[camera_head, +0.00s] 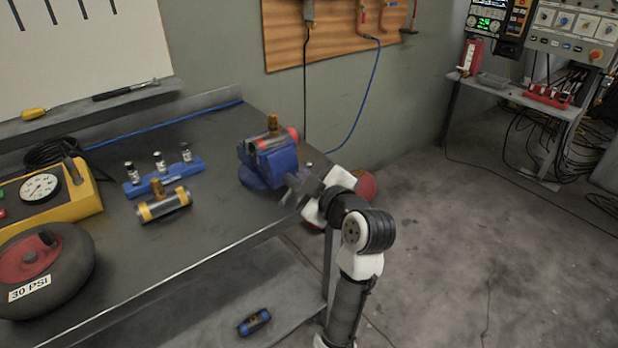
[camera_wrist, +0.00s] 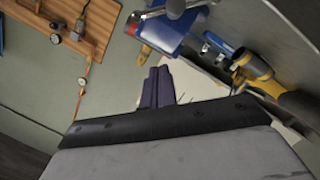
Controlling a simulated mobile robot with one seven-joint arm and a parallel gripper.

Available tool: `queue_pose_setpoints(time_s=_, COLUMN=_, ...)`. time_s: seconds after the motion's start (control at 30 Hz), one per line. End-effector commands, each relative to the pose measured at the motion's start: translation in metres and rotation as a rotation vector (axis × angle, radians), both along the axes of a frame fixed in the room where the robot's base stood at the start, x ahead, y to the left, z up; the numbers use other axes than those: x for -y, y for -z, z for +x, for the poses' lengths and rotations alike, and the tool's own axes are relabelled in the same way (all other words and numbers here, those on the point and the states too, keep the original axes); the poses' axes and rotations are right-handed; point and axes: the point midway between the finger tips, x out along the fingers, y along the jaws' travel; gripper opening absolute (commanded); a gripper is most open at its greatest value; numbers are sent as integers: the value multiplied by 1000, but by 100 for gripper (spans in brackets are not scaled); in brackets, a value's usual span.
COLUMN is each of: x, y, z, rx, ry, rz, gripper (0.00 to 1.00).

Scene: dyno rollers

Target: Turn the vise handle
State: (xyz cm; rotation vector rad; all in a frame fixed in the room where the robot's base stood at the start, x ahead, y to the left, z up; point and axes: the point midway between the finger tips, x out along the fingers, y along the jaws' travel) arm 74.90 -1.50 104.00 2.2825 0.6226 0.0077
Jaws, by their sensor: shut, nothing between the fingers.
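The blue vise (camera_head: 258,165) stands on the right end of the workbench, with a red-ended cylinder (camera_head: 278,138) and a brass fitting in its jaws. My gripper (camera_head: 294,181) is at the vise's right front side, where it partly hides the screw and handle. In the wrist view the vise (camera_wrist: 165,35) is at the top, with a grey metal screw end and bar, likely the handle (camera_wrist: 180,8), at the top edge. My gripper's two dark fingers (camera_wrist: 157,75) are together and empty, below the vise in the picture. Whether they touch the handle cannot be told.
A blue-ended cylinder (camera_head: 254,322) lies on the lower shelf. Floor at right is mostly clear.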

Motion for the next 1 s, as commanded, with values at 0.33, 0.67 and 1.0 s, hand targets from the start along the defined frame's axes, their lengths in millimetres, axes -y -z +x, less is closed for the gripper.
queue_pose_setpoints(time_s=0.33, x=-19, y=19, z=58, rx=-7, ry=1, rz=2, gripper=0)
queue_pose_setpoints(time_s=0.67, x=-4, y=40, z=67, rx=-1, ry=0, rz=2, gripper=0)
queue_pose_setpoints(time_s=1.0, x=-4, y=40, z=68, rx=-1, ry=0, rz=2, gripper=0)
